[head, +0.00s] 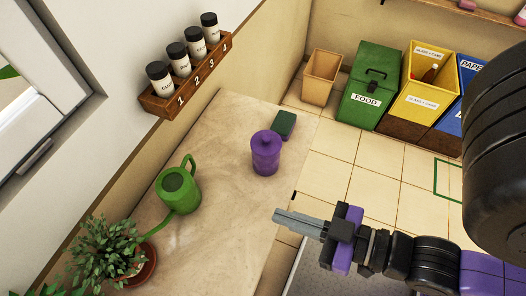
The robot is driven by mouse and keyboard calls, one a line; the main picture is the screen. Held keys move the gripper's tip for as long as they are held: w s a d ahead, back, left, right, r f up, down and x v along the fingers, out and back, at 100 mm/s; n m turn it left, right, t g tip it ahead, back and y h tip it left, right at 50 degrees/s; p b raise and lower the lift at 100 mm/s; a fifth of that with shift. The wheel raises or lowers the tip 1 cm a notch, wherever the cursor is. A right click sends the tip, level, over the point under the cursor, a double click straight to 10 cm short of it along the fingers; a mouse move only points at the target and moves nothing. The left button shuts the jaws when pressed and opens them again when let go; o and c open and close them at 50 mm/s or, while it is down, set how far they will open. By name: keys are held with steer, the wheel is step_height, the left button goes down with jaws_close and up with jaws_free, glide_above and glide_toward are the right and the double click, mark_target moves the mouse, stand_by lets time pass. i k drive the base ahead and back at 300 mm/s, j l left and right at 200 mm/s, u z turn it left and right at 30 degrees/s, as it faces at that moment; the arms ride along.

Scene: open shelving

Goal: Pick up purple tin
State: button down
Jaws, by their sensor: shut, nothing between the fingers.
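The purple tin (265,155) stands upright on the pale countertop (225,225), close to its far right edge. It has a rounded lid with a knob. My gripper (277,217) is shut and empty. It points left from the right side of the head view, near the counter's right edge, in front of the tin and apart from it. A small dark green block (283,123) sits just behind the tin.
A green watering can (179,190) and a potted plant (110,250) stand left on the counter. A wooden rack (185,88) with several jars hangs on the wall. Bins, including a green food bin (370,90), stand on the floor beyond. The counter's middle is clear.

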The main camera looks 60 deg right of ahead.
mark_target(265, 167)
steer(key=j+z, duration=0.15)
steer(key=z, duration=0.25)
steer(key=j+z, duration=0.2)
steer(key=z, duration=0.2)
steer(key=j+z, duration=0.15)
steer(key=z, duration=0.2)
steer(key=k+j+z, duration=0.2)
steer(key=j, duration=0.4)
steer(key=k+j+z, duration=0.2)
steer(key=k+j, duration=0.25)
steer(key=k+j+z, duration=0.2)
steer(key=k+j, duration=0.15)
steer(key=j, duration=0.25)
